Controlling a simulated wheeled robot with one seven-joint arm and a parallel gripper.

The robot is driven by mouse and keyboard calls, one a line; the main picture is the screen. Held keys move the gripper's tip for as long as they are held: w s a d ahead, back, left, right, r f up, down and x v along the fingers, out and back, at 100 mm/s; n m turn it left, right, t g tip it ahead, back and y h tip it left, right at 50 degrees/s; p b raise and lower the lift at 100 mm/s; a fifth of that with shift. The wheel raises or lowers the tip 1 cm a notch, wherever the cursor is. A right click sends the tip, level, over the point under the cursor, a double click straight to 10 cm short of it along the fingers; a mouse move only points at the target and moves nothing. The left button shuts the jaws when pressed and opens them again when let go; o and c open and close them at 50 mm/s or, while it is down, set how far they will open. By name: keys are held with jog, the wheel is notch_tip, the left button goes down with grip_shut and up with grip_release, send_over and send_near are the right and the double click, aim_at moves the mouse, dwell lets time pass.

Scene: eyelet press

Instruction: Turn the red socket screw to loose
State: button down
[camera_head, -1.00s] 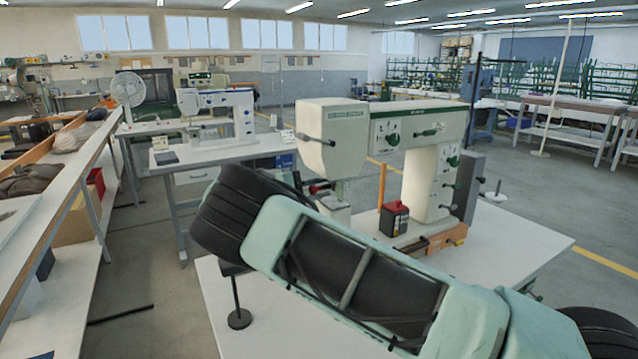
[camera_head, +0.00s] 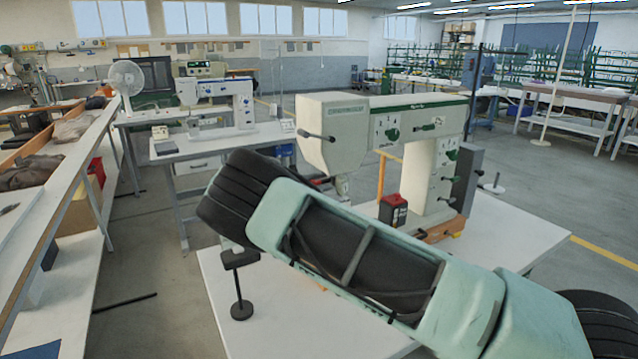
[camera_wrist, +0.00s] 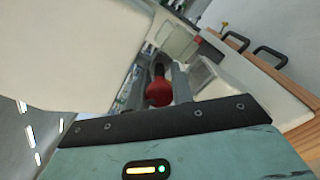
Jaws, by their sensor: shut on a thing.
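The red socket screw (camera_wrist: 159,92) shows in the wrist view as a rounded red head with a darker part beyond it. It sits between the two grey fingers of my gripper (camera_wrist: 161,88), which is shut on it. The cream eyelet press (camera_head: 335,140) stands on the white table in the head view, with dark levers and green knobs on its body. In the head view my arm hides the gripper's fingers and the screw. The screw's turn angle cannot be told.
A red-and-black container (camera_head: 393,211) stands at the press's base, by an orange-brown block (camera_head: 443,229). A black round-footed stand (camera_head: 241,309) is at the white table's (camera_head: 215,290) front left. The table's right side (camera_head: 510,235) is clear. In the wrist view, black handles (camera_wrist: 270,55) stand close by.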

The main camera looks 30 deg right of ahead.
jog(key=c, duration=1.2)
grip_release()
jog(key=a+b, duration=0.4)
jog(key=a, duration=1.3)
jog(key=shift+a, duration=0.3)
